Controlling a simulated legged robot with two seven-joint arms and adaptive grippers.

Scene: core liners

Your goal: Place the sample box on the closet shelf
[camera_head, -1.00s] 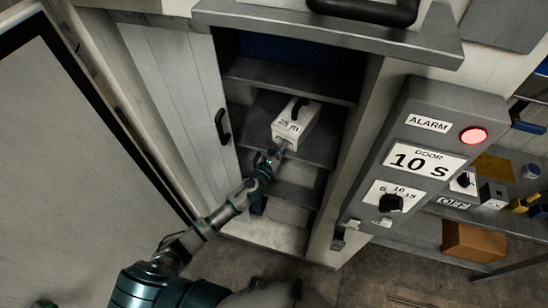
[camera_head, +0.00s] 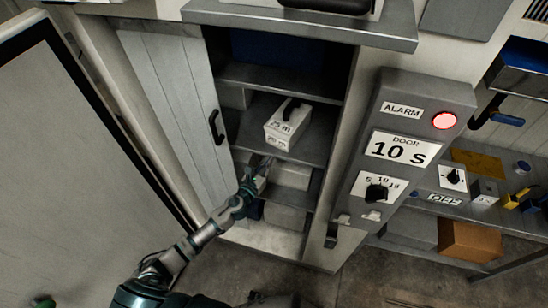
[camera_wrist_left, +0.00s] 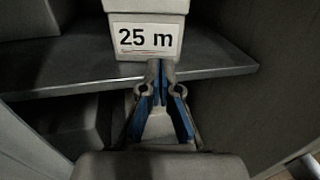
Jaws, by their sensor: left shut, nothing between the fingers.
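The sample box (camera_head: 289,125) is white with a black handle and a "25 m" label. It sits upright on a middle shelf (camera_head: 312,151) of the open closet, near the front edge. The box front also shows in the left wrist view (camera_wrist_left: 146,38), at the shelf's edge. My left gripper (camera_head: 266,163) is shut and empty, just in front of and below the box. In the wrist view the fingertips (camera_wrist_left: 160,66) are together right before the label; whether they touch the box I cannot tell. My right gripper is not in view.
The closet door (camera_head: 178,110) stands open on the left, with a black handle. Lower shelves hold grey boxes (camera_head: 284,216). An alarm panel (camera_head: 400,140) with a lit red lamp stands to the right. A brown box (camera_head: 470,240) sits on a shelf farther right.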

